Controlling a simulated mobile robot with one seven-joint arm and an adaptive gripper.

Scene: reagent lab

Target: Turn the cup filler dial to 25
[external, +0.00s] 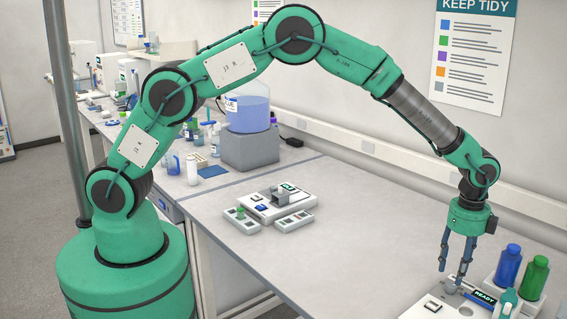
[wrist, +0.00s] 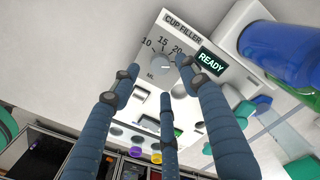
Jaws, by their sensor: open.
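The cup filler (wrist: 205,40) is a white unit with a dark title strip and a green-lit READY display (wrist: 211,62). Its grey round dial (wrist: 158,70) has the marks 10, 15 and 20 around it and ML below. A short white pointer line on the dial points roughly right; a 25 mark is not visible, and my right finger covers that side. My gripper (wrist: 160,78) is open, its blue fingers spread around the dial; contact cannot be told. In the external view my gripper (external: 455,272) points down over the dial (external: 450,287) at the bench's right front.
Blue (external: 508,265) and green (external: 535,278) capped bottles stand in a white holder close to the right of my gripper. A teal-white bottle (external: 506,303) stands in front of them. Small white devices (external: 278,203) sit mid-bench, with clear bench between.

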